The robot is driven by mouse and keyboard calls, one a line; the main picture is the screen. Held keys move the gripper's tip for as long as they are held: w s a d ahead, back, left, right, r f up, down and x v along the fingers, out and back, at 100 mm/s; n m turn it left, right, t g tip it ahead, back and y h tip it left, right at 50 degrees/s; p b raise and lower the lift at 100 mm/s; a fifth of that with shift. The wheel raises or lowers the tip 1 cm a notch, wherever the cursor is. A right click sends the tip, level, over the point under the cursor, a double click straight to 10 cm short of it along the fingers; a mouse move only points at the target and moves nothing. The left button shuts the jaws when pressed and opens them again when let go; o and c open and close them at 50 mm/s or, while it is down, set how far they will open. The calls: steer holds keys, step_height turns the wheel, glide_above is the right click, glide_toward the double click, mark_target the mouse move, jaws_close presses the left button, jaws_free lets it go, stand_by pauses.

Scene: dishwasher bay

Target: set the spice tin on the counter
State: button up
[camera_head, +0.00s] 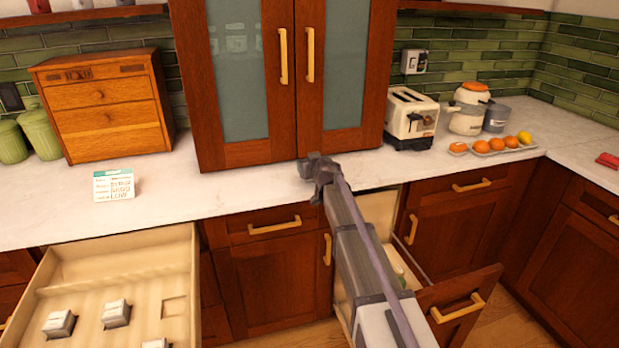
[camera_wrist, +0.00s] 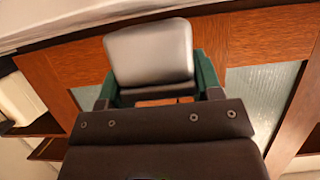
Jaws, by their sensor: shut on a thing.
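My gripper (camera_head: 318,168) is over the white counter (camera_head: 235,190), in front of the tall cabinet. In the wrist view, my gripper (camera_wrist: 156,80) is shut on a grey, rounded-square spice tin (camera_wrist: 150,52), with a green finger on each side. In the head view the tin cannot be made out behind the gripper and arm. I cannot tell whether it touches the counter.
An open drawer (camera_head: 180,250) at lower left holds several similar tins. The tall cabinet (camera_head: 283,80) has shut doors. A card (camera_head: 114,185) stands on the counter at left, a toaster (camera_head: 411,118) at right. A lower right drawer (camera_head: 460,300) is pulled out.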

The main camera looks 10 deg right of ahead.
steer(key=shift+f+p, duration=0.3)
steer(key=shift+f, duration=0.2)
steer(key=o, duration=1)
steer(key=shift+r, duration=0.2)
steer(key=p+v, duration=0.4)
steer(key=v, duration=0.8)
steer(key=shift+p, duration=0.3)
